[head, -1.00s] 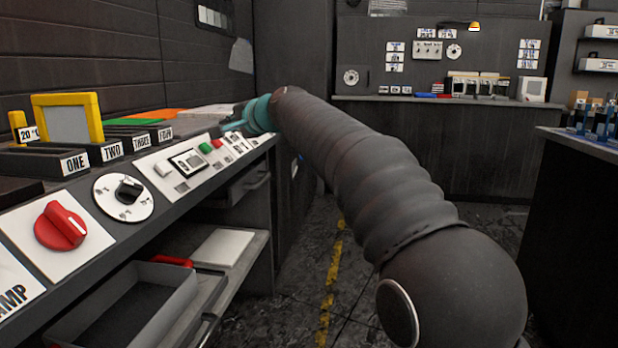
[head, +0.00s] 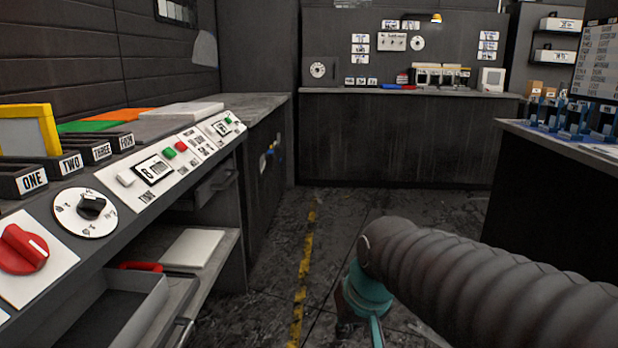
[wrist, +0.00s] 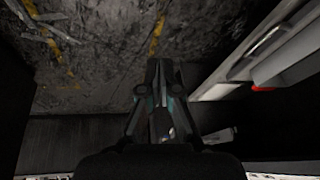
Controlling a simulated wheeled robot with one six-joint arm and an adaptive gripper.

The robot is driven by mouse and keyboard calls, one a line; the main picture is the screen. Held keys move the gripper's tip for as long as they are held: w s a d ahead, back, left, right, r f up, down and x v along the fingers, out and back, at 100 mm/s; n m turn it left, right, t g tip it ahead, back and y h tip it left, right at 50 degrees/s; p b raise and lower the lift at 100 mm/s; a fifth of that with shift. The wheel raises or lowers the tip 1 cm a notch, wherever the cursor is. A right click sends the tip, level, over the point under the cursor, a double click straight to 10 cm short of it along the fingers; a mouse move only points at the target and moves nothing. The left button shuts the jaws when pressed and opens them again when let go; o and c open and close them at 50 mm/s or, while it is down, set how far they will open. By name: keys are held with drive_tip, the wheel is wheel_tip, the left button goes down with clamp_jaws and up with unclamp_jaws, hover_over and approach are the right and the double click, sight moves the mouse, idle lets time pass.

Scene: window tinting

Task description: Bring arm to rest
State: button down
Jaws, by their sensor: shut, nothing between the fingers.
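My arm (head: 500,275) reaches in from the lower right of the head view, in its ribbed dark sleeve. Its teal wrist end (head: 366,292) hangs low over the aisle floor, apart from the left bench. In the wrist view my gripper (wrist: 156,72) is shut and empty, pointing over the dark floor. In the head view its fingers are mostly out of sight below the teal part.
The left bench (head: 225,139) carries a red knob (head: 22,248), a black dial (head: 91,206) and numbered slots. An open drawer (head: 105,312) juts out below it. A dark counter stands at right (head: 560,147). The aisle floor (head: 335,225) with its yellow line is clear.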

drive_tip(key=s+d+r+m+t+h+p, duration=0.1)
drive_tip(key=s+d+p, duration=0.1)
drive_tip(key=s+d, duration=0.7)
drive_tip(key=shift+s+d+r+m+t+h, duration=0.3)
drive_tip(key=shift+s+m+h, duration=0.1)
drive_tip(key=shift+s, duration=0.7)
drive_tip(key=shift+a, duration=0.15)
